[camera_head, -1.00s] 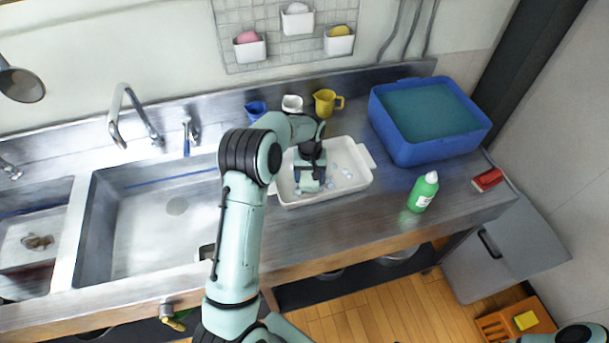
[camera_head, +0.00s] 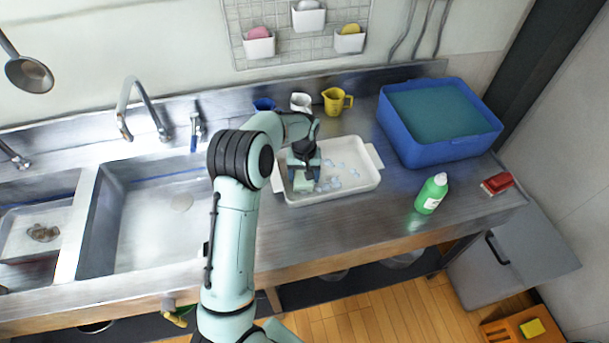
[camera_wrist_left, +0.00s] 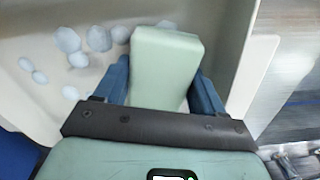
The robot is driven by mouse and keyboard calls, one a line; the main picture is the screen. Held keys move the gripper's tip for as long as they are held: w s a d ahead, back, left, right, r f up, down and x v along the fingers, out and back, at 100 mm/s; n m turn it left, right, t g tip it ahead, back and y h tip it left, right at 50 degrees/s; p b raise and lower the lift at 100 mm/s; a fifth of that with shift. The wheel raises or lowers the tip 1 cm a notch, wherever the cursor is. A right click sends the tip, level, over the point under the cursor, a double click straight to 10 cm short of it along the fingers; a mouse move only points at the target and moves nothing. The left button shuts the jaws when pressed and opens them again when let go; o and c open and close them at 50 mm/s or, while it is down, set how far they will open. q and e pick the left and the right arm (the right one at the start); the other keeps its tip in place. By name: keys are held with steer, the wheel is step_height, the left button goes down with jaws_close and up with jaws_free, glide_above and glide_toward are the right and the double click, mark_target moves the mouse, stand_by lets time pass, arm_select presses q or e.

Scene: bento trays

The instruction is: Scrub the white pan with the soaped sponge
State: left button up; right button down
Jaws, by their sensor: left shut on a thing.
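The white pan (camera_head: 350,187) lies on the steel counter, with pale blue-white suds (camera_head: 335,182) on its floor. My left gripper (camera_head: 304,168) is over the left part of the pan and shut on a pale green sponge (camera_head: 303,184). The sponge is low inside the pan. In the left wrist view the sponge (camera_wrist_left: 165,65) sits between the two blue fingers, near the pan's wall (camera_wrist_left: 232,50), with suds (camera_wrist_left: 70,45) to its left. Contact between sponge and pan floor is hard to tell. My right gripper is not in view.
A blue tub (camera_head: 440,155) stands right of the pan, with a green bottle (camera_head: 431,194) and a red brush (camera_head: 497,184) nearby. A yellow cup (camera_head: 333,101), a white cup (camera_head: 300,103) and a blue cup (camera_head: 264,104) stand behind. The sink (camera_head: 150,240) is at left.

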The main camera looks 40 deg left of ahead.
arm_select(q)
step_height(320, 180, up, 4)
steer(key=shift+w+f+p, duration=0.1)
steer(key=shift+w+p, duration=0.05)
steer(key=shift+p, duration=0.4)
steer(key=shift+r, duration=0.95)
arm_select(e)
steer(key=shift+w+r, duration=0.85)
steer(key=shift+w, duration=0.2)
arm_select(q)
steer(key=shift+r, duration=1.45)
steer(key=shift+s, duration=0.2)
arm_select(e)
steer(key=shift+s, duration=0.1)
